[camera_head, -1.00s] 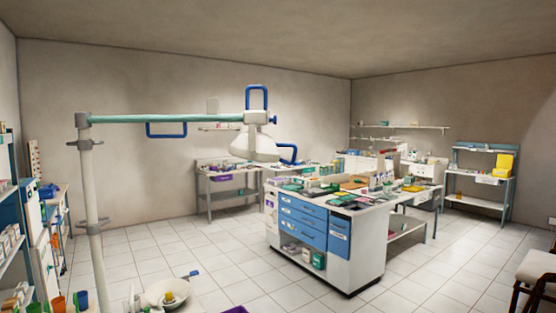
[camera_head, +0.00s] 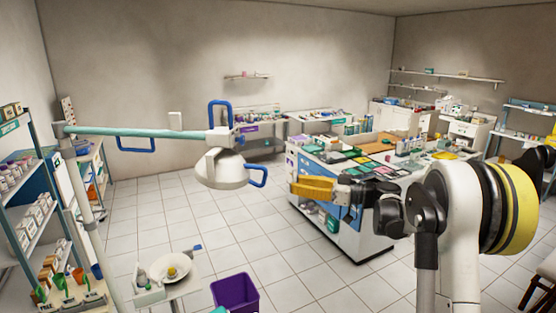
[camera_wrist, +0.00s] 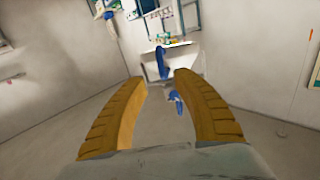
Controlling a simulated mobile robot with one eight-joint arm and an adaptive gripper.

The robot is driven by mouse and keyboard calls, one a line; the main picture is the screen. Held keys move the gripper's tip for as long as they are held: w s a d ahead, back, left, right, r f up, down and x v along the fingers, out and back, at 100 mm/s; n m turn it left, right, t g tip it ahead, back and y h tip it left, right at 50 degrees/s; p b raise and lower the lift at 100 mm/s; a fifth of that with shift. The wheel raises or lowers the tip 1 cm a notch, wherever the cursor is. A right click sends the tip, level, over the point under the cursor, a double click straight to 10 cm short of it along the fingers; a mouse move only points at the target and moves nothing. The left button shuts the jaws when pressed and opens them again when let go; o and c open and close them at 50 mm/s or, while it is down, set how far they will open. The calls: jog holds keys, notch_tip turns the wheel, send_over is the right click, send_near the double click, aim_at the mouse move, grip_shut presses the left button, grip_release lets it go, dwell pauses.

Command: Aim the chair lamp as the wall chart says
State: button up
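The chair lamp has a white head (camera_head: 222,170) hanging below a teal arm (camera_head: 140,133) on a pale post (camera_head: 88,210). A blue loop handle (camera_head: 219,113) stands above its joint, a blue handle (camera_head: 257,176) sticks out at the head's right side, and another blue handle (camera_head: 137,144) hangs under the arm. My gripper (camera_head: 292,187) is right of the lamp head in the picture, apart from it. Its yellow fingers are spread and empty in the wrist view (camera_wrist: 158,85). Blue parts between them may be lamp handles. I cannot read any wall chart.
A spotted white panel (camera_head: 68,110) is on the far left wall. A cabinet island (camera_head: 330,205) stands behind my gripper. A basin (camera_head: 170,268) and a purple bin (camera_head: 235,293) are below the lamp. Shelves (camera_head: 40,230) line the left. Tiled floor is open between.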

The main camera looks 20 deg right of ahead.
aim_at(265, 181)
jog(key=p+x, duration=0.2)
jog(key=x, duration=0.9)
jog(key=shift+r, duration=0.2)
jog(key=shift+c, duration=0.5)
